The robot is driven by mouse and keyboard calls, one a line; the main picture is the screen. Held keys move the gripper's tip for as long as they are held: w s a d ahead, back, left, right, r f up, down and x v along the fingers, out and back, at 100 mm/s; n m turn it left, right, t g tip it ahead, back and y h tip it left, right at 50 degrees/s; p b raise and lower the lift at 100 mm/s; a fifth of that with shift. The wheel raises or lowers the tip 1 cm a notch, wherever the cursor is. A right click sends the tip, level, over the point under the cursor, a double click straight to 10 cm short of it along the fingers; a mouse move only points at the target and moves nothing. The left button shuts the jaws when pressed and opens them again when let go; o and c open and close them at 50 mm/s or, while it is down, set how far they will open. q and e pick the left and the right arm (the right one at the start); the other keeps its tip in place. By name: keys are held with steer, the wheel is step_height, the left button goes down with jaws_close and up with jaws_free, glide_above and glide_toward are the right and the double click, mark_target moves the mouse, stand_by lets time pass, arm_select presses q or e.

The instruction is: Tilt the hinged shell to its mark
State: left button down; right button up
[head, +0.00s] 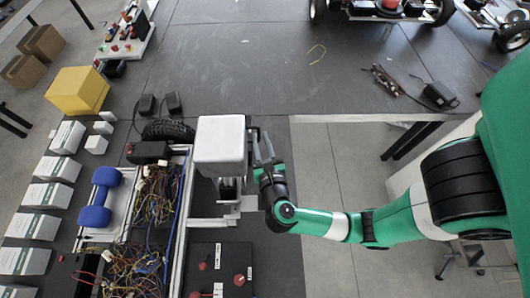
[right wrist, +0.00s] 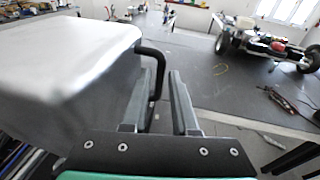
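The hinged shell (head: 221,140) is a white, rounded box-like cover on the robot chassis (head: 183,215), left of my right gripper in the head view. In the right wrist view the shell (right wrist: 65,65) fills the left side, with a black bar handle (right wrist: 155,62) on its near right edge. My right gripper (head: 263,138) is beside the shell's right side. Its fingers (right wrist: 162,85) are apart, with the handle showing between them, close to the left finger; I cannot tell whether they touch. No mark for the shell's tilt can be made out. My left gripper is not in view.
White boxes (head: 45,195) and a yellow box (head: 78,91) stand at the left. The dark table (head: 250,60) beyond the shell is mostly clear.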

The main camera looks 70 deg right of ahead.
steer(key=b+v, duration=0.1)
steer(key=v, duration=0.7)
steer(key=shift+d, duration=0.1)
